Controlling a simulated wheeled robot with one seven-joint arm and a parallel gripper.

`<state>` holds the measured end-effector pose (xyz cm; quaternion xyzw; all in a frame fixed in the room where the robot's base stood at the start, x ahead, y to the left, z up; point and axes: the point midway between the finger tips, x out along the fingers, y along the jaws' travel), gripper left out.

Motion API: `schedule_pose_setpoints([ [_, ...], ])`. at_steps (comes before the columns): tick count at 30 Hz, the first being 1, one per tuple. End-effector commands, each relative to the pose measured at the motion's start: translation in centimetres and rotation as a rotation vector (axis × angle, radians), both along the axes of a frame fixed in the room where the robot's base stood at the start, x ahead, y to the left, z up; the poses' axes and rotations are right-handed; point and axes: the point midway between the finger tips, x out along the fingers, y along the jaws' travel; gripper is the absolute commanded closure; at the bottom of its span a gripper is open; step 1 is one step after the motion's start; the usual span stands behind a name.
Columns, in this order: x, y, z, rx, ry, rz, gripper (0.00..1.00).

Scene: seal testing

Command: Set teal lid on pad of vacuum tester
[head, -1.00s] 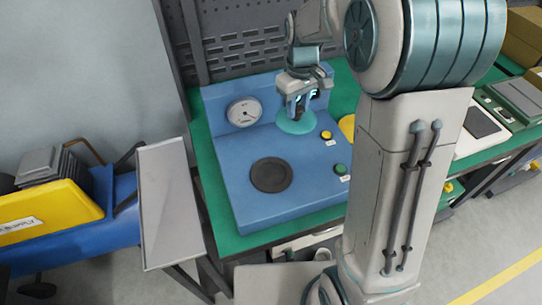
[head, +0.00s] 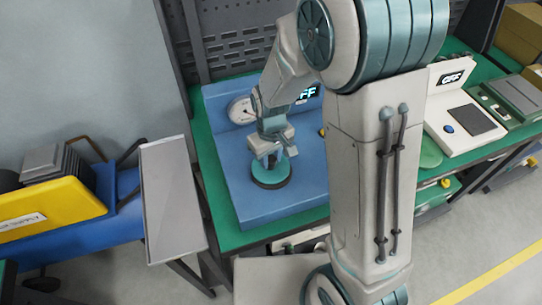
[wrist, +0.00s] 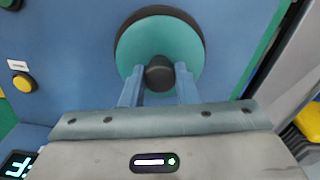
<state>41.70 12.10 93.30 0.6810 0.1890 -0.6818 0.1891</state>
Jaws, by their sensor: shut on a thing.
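The teal lid (head: 276,172) is over the round dark pad (head: 268,186) on the blue vacuum tester (head: 235,170). My gripper (head: 270,158) is above the lid. In the wrist view, my gripper's fingers (wrist: 160,92) are shut on the lid's dark knob (wrist: 160,72). The teal lid (wrist: 145,42) looks roughly level and covers most of the pad. A dark crescent of the pad (wrist: 152,11) shows past its edge. I cannot tell whether the lid touches the pad.
The tester has a gauge (head: 240,110), a partly hidden display (head: 309,91) and yellow (wrist: 22,83) and green (wrist: 10,3) buttons. A white device with an OFF display (head: 452,78) and a green disc (head: 430,152) are to the right. A grey panel (head: 172,200) stands left.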

Motion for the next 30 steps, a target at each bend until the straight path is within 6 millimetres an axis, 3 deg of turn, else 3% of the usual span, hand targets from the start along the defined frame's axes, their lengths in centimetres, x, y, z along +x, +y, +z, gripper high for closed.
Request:
schedule_pose_setpoints([
  [13, 0.0, 0.0, -0.9, 0.001, -0.001, 0.000, 1.00],
  [14, 0.0, 0.0, -0.8, 0.001, -0.001, 0.001, 0.67],
  [15, 0.0, 0.0, -0.8, 0.000, 0.000, 0.001, 0.56],
  [16, 0.0, 0.0, -0.8, 0.000, 0.000, 0.001, 0.50],
  [25, 0.0, 0.0, -0.6, 0.000, 0.000, 0.001, 0.50],
  [30, 0.1, 0.0, 0.7, 0.002, -0.005, 0.001, 0.50],
])
